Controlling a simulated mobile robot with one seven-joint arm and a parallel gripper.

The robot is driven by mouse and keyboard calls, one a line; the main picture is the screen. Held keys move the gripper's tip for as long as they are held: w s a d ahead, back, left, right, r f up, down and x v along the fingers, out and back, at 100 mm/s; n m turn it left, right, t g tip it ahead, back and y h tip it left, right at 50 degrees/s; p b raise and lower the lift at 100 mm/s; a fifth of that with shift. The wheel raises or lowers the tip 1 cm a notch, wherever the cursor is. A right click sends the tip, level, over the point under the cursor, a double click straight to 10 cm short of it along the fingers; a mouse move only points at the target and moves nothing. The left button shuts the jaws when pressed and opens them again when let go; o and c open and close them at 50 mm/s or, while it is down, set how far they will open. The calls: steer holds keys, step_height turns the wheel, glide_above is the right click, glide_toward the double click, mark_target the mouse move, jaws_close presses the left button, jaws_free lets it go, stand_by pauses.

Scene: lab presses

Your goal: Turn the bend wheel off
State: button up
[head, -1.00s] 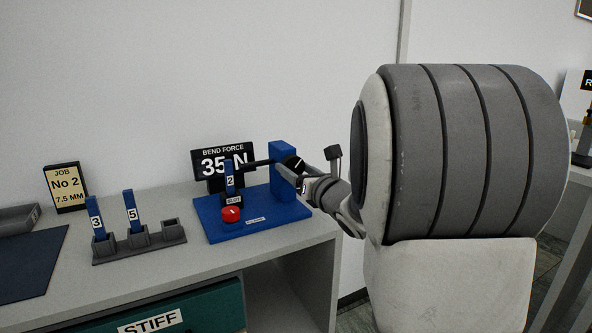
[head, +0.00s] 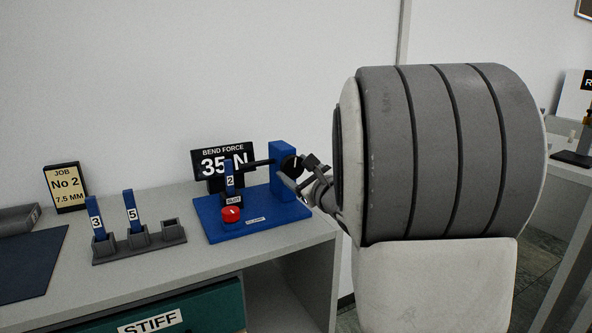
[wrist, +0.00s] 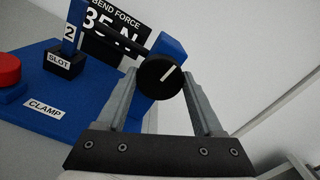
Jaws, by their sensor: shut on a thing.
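The bend wheel (head: 293,163) is a black disc with a white line, at the right end of the blue press (head: 265,221). In the head view its line stands nearly upright; in the wrist view the wheel (wrist: 160,77) shows the line leaning up to the right. My gripper (head: 299,175) is at the wheel, and in the wrist view its two fingers (wrist: 160,88) are shut on it, one on each side. A black bar runs from the wheel side to the blue piece 2 (head: 229,172) in the slot block. The display (head: 222,160) reads BEND FORCE 35 N.
A red button (head: 231,214) is at the front of the press by the CLAMP label. A rack (head: 140,246) holding blue pieces 3 and 5 has one empty socket. A JOB No 2, 7.5 MM sign (head: 65,187) stands behind. A teal STIFF drawer (head: 200,312) is below.

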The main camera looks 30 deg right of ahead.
steer(key=shift+r, duration=0.15)
steer(key=o, duration=1.4)
steer(key=shift+s, duration=0.1)
